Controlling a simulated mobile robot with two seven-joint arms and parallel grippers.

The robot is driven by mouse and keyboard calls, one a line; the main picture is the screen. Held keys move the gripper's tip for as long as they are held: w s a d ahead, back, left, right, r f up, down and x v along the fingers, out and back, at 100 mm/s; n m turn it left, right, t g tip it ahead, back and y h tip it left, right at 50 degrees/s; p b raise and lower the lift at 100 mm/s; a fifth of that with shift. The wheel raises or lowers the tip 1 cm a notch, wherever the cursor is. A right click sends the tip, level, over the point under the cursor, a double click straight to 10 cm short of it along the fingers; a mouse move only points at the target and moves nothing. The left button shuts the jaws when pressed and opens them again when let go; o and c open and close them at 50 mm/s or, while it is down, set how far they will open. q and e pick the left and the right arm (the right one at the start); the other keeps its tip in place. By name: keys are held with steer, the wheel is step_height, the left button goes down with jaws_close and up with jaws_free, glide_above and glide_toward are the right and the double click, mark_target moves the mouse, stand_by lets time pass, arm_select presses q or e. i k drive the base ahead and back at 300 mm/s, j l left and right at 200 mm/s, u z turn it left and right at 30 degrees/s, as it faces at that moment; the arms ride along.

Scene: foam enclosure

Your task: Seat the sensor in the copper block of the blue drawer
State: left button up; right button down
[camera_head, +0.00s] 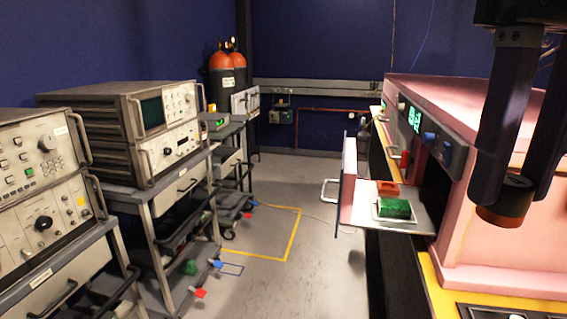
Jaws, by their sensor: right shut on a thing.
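My right gripper (514,184) hangs down at the upper right with its two dark fingers. It is shut on a short round dark piece with a reddish-brown lower end (503,213), which I take to be the sensor. It hangs in front of the pink housing, to the right of an open drawer (414,222). The drawer has a metal handle and a dark bluish front edge. In it are an orange-red block (388,188), possibly the copper block, and a green block (395,208) on a white plate. I cannot make out a socket. My left gripper is not in view.
The pink foam enclosure (490,252) with a dark control panel (430,135) fills the right side. Carts with instruments (150,130) line the left. Grey floor with a yellow line (290,245) lies clear between. Gas cylinders (226,75) stand at the back.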

mark_target(388, 189)
steer(key=i+j+z, duration=0.2)
steer(key=i+z, duration=0.2)
steer(key=i, duration=0.2)
steer(key=i+j+z, duration=0.4)
steer(key=i, duration=0.2)
steer(key=i+j+z, duration=0.8)
steer(key=j+z, duration=0.15)
steer(key=i+j+z, duration=0.1)
steer(key=j+z, duration=0.15)
steer(key=j, duration=0.15)
steer(key=i+j+z, duration=0.1)
steer(key=j+z, duration=0.45)
steer(key=j, duration=0.2)
steer(key=i, duration=0.05)
